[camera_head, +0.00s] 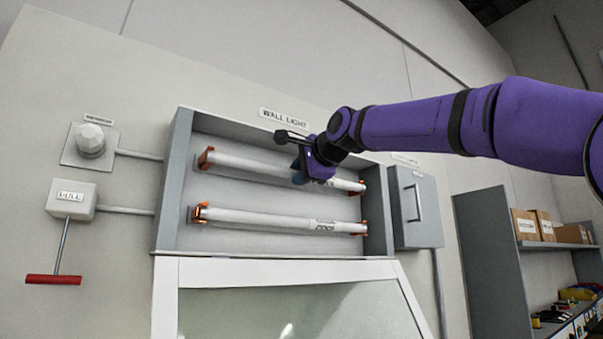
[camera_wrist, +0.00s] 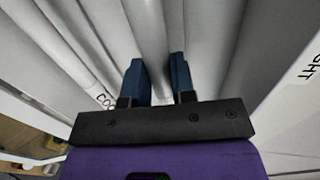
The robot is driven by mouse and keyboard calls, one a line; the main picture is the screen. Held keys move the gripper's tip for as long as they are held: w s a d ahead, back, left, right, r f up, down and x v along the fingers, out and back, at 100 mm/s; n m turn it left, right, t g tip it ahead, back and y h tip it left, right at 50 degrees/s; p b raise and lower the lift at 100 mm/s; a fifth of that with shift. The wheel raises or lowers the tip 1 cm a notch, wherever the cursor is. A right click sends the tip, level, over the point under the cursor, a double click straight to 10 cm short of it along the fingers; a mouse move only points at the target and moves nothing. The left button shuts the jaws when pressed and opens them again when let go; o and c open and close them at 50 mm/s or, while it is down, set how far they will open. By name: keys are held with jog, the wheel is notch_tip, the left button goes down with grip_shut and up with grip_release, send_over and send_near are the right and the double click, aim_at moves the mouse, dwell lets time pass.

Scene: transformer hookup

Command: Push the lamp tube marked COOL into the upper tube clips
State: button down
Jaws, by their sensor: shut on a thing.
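The lamp tube marked COOL (camera_head: 275,219) lies along the lower orange clips in the grey wall box. Its COOL lettering also shows at the left in the wrist view (camera_wrist: 103,99). A second white tube (camera_head: 250,165) spans the upper tube clips, at the left (camera_head: 206,158) and right (camera_head: 362,187); no marking on it is readable. My gripper (camera_head: 304,178) is at this upper tube, right of its middle. In the wrist view, its blue fingers (camera_wrist: 160,82) straddle the upper tube (camera_wrist: 149,35) and are shut on it. How deeply its ends sit in the clips cannot be told.
The grey box (camera_head: 174,190) has raised side walls around the tubes. A WALL LIGHT label (camera_head: 284,118) is above it. A switch box with a red pull handle (camera_head: 53,280) hangs left. A grey handled box (camera_head: 416,207) is right. A white-framed panel (camera_head: 280,270) is below.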

jog(key=shift+w+a, duration=0.15)
jog(key=c, duration=0.9)
grip_release()
jog(key=shift+o, duration=0.2)
jog(key=shift+f+v, duration=0.15)
jog(key=shift+v, duration=0.65)
jog(key=shift+f+v, duration=0.15)
jog(key=shift+v, duration=0.65)
jog(key=shift+f+v, duration=0.2)
jog(key=shift+v, duration=0.65)
jog(key=v, duration=1.1)
